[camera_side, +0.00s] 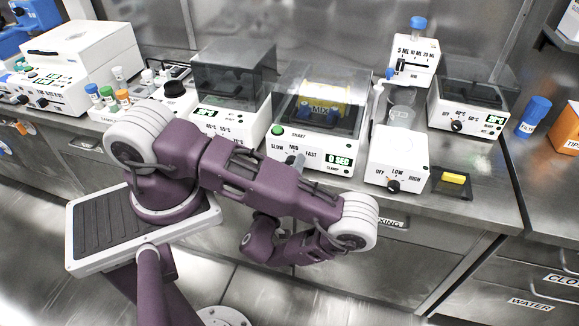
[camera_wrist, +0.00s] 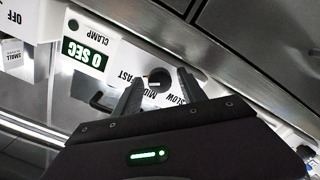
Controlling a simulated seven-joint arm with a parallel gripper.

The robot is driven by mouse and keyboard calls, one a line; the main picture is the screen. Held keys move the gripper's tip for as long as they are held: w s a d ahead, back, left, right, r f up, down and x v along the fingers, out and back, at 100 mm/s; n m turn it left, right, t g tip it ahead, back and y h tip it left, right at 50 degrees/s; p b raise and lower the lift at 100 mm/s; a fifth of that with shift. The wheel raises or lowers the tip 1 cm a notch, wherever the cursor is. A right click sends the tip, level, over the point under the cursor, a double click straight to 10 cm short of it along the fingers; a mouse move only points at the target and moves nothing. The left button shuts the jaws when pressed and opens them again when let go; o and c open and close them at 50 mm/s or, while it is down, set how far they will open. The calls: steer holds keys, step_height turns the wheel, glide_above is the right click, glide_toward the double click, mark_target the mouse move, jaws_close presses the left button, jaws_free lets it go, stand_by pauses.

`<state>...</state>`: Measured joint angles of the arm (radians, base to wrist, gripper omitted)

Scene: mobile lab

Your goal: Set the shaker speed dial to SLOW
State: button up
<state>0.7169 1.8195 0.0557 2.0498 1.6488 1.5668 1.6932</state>
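The shaker (camera_side: 335,142) is a white box with a smoked cover and a MIX block inside. Its front panel shows SLOW, MID and FAST labels, a green start button (camera_side: 277,130) and a 0 SEC display (camera_side: 341,160). In the wrist view, which is upside down, the dark round speed dial (camera_wrist: 158,77) sits near those labels; I cannot tell which one it points to. My gripper (camera_wrist: 160,80) is open, with one finger on each side of the dial and a gap visible. Contact is unclear. In the side view my arm hides the fingertips.
Right of the shaker stands a white device with an OFF/LOW/HIGH knob (camera_side: 393,186), beside a dark pad with a yellow piece (camera_side: 453,178). A lidded heater (camera_side: 228,120) stands left. Drawers lie below the steel counter's front edge.

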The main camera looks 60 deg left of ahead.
jaws_close()
steer(key=shift+n, duration=0.3)
steer(key=n, duration=0.4)
steer(key=shift+n, duration=0.3)
steer(key=n, duration=0.5)
steer(key=shift+n, duration=0.3)
steer(key=n, duration=1.3)
steer(key=shift+f, duration=0.1)
